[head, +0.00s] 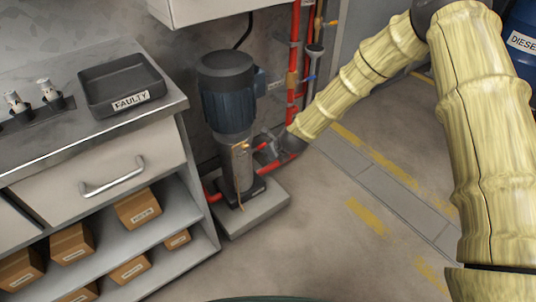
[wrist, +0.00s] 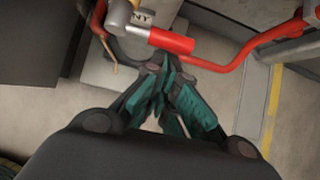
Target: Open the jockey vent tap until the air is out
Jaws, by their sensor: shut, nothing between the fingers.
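The jockey pump stands on a plinth in the head view, with a blue motor (head: 228,95) above a silver body (head: 238,178). A thin brass-coloured part (head: 241,150) runs down the front of the body. In the wrist view a label ending in "NT" (wrist: 142,18) shows at the top, beside a red cylindrical part (wrist: 171,40) with a pale end. I cannot tell which of these is the tap's handle. My gripper (head: 268,147) is just right of the pump body. In the wrist view its teal fingers (wrist: 160,68) are together and empty, just below the red part.
Red pipes (head: 294,70) rise behind the pump, and another red pipe (wrist: 250,50) crosses the wrist view's upper right. A bench with a drawer (head: 105,170), a "FAULTY" tray (head: 120,82) and shelved boxes stands left. The floor (head: 320,230) front right is clear.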

